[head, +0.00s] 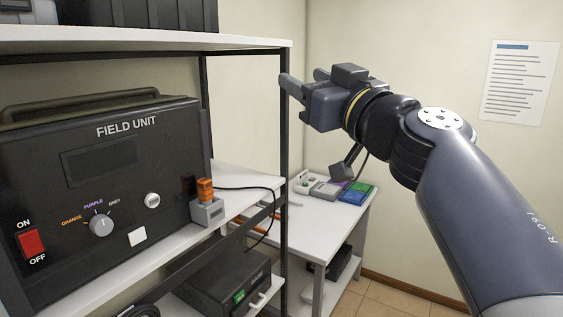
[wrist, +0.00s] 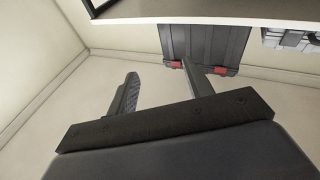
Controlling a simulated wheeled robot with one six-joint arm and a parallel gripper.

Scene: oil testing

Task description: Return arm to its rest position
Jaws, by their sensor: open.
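My gripper (head: 303,83) is raised in the upper middle of the head view, with my arm coming up from the lower right. Its fingers point left toward the shelf's front post and appear apart from it. In the wrist view my gripper (wrist: 158,82) shows two dark fingers spread wide, with nothing between them.
A shelf (head: 250,42) stands at left, holding a black field unit (head: 125,160) and a small grey block with an orange top (head: 206,205). A white table (head: 300,225) carries several small items. Dark cases (wrist: 205,45) show in the wrist view. A paper (head: 518,82) hangs at right.

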